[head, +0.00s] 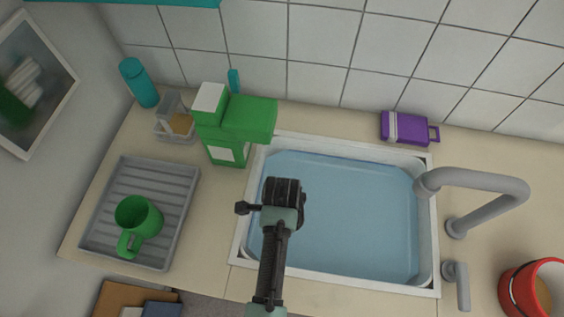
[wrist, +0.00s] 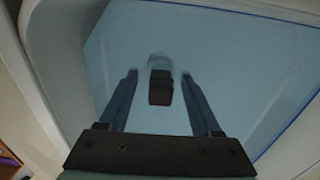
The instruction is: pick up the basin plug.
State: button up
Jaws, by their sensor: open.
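The basin (head: 336,276) is a white sink filled with blue water. My gripper (wrist: 159,76) reaches down over its left part, and its fingers look blue-tinted in the wrist view, as if under the water. The fingers are open, spread apart. Between them in the wrist view is a small dark block, which seems to be the basin plug (wrist: 160,88), with a pale round patch just beyond it. Gaps show between the block and both fingers. In the head view my gripper and arm hide the plug and the fingertips.
A grey tap (head: 480,178) arches over the basin's right side. A green carton (head: 226,122) stands at the back left rim, a purple box (head: 404,128) behind the basin. A green mug (head: 137,217) sits on a ribbed drainer (head: 97,238) at left; a red pot (head: 517,290) is at right.

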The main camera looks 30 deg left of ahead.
jog(key=shift+f, duration=0.45)
jog(key=shift+c, duration=0.2)
grip_shut()
